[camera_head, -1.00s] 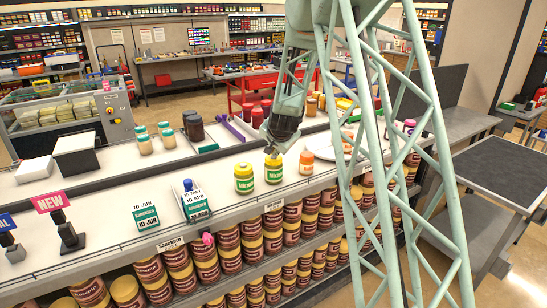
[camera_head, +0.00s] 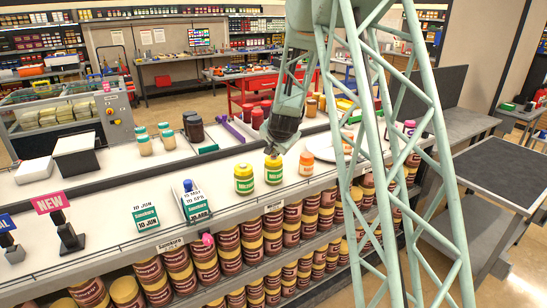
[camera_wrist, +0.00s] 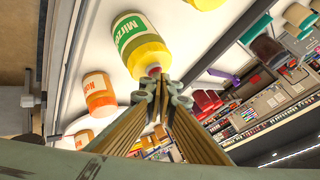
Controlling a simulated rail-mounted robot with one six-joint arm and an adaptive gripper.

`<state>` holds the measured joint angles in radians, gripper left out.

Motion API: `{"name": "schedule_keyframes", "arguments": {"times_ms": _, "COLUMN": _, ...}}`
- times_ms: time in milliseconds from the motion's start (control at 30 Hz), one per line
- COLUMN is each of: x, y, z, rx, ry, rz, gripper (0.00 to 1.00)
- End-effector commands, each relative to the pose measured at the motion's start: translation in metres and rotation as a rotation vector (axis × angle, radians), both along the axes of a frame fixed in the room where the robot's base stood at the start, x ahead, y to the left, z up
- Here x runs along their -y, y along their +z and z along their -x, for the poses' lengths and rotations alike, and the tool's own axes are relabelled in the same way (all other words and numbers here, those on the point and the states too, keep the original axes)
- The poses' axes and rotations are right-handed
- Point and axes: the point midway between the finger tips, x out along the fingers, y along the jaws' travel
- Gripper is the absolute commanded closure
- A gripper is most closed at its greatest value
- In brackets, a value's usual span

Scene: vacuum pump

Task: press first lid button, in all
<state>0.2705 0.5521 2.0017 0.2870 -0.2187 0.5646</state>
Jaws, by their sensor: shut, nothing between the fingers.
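A yellow jar with a green and white label (camera_head: 273,173) stands on the white counter under my gripper (camera_head: 274,151). In the wrist view the same jar (camera_wrist: 140,46) has a yellow lid with a small red spot at its centre, possibly the button. My gripper (camera_wrist: 161,86) is shut and empty, with its fingertips right at that lid. I cannot tell whether they touch it. The fingertips partly hide the lid centre. A similar yellow jar (camera_head: 243,181) stands to the left. An orange-labelled jar (camera_head: 306,166) stands to the right, also visible in the wrist view (camera_wrist: 98,94).
Date-label stands (camera_head: 146,217) and a blue-topped item (camera_head: 190,190) stand left on the counter. Brown and dark jars (camera_head: 193,127) and a purple strip (camera_head: 235,131) lie behind. Cans (camera_head: 228,250) fill the shelves below. Free counter lies left of the jars.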

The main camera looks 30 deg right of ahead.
Motion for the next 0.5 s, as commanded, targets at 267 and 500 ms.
{"name": "schedule_keyframes", "arguments": {"times_ms": 267, "x": 0.0, "y": 0.011, "z": 0.0, "rx": 0.0, "ry": 0.0, "rz": 0.0, "gripper": 1.0}}
{"name": "schedule_keyframes", "arguments": {"times_ms": 500, "x": 0.0, "y": 0.014, "z": 0.0, "rx": 0.0, "ry": 0.0, "rz": 0.0, "gripper": 1.0}}
